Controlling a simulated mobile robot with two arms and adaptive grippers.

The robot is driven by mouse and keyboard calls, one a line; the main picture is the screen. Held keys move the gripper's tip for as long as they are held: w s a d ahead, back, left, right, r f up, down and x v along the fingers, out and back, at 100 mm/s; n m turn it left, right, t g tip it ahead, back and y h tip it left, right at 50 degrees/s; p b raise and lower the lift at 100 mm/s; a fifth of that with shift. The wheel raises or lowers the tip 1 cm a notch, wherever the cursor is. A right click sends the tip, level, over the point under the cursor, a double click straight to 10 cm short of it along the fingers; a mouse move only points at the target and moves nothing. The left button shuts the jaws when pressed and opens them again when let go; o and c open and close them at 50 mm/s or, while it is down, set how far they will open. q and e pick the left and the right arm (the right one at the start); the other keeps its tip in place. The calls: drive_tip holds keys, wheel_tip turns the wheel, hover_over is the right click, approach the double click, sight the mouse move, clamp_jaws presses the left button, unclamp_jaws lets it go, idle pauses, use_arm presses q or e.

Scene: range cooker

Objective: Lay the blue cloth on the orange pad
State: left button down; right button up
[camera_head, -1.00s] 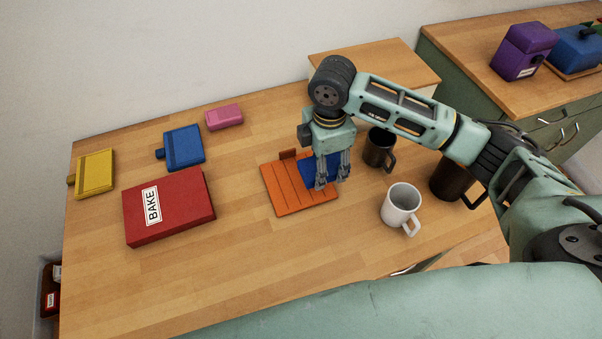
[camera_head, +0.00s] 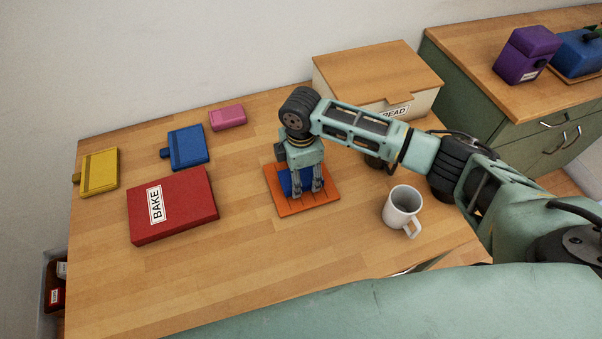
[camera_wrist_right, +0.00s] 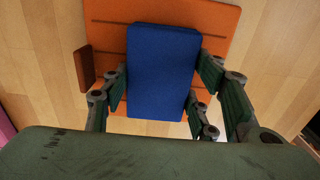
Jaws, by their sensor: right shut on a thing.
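The blue cloth (camera_wrist_right: 160,75) is a folded rectangular block between the fingers of my right gripper (camera_head: 306,192). It also shows in the head view (camera_head: 285,184), partly hidden by the fingers. The orange pad (camera_head: 284,208) lies flat on the wooden counter, under the cloth and gripper. In the wrist view the pad (camera_wrist_right: 219,18) spreads behind the cloth on both sides. My right gripper is shut on the cloth, over the pad. I cannot tell whether the cloth touches the pad. My left gripper is not in view.
A white mug (camera_head: 401,208) stands right of the pad. A dark mug (camera_head: 374,162) is partly hidden behind my arm. A red BAKE book (camera_head: 172,205), a blue item (camera_head: 187,147), a yellow item (camera_head: 100,171) and a pink item (camera_head: 228,117) lie left. A bread box (camera_head: 375,72) stands behind.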

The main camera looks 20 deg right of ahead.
sight(301, 175)
drive_tip(key=shift+f, duration=0.1)
drive_tip(key=o, duration=1)
wheel_tip(301, 175, up, 12)
drive_tip(key=shift+r+b, duration=0.15)
drive_tip(key=shift+b, duration=0.15)
